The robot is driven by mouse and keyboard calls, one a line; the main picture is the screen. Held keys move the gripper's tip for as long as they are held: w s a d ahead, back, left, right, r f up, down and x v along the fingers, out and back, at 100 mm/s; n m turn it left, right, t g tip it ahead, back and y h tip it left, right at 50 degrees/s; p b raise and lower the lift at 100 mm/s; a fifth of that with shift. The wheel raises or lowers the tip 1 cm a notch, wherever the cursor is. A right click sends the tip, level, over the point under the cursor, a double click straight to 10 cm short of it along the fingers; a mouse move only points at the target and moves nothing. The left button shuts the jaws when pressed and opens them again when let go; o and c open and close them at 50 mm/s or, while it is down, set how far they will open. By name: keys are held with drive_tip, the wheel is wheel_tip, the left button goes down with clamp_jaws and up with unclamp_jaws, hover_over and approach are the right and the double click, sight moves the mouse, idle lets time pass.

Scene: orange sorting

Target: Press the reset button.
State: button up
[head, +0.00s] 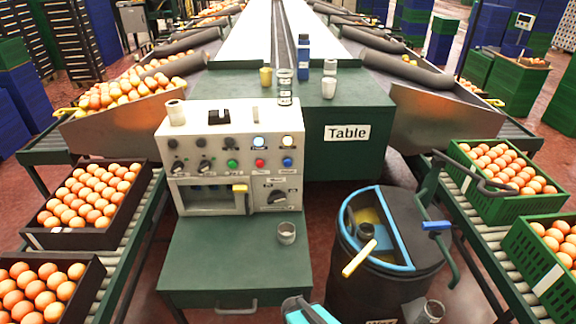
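A beige control panel (233,155) stands on the green cabinet in the centre. Its front carries a green button (232,163), a red button (260,163) and a blue button (287,162) in a row. Two lit lamps (259,142) sit above the red and blue buttons. Black knobs (204,166) are at the left and a larger black dial (278,197) is at lower right. The small labels are too blurred to read, so I cannot tell which button is reset.
A dark bin (385,290) with a blue rim stands right of the panel. A metal cup (286,233) sits on the green shelf (228,262) below it. A teal object (303,311) shows at the bottom edge.

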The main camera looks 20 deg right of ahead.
clamp_jaws()
idle(1.5)
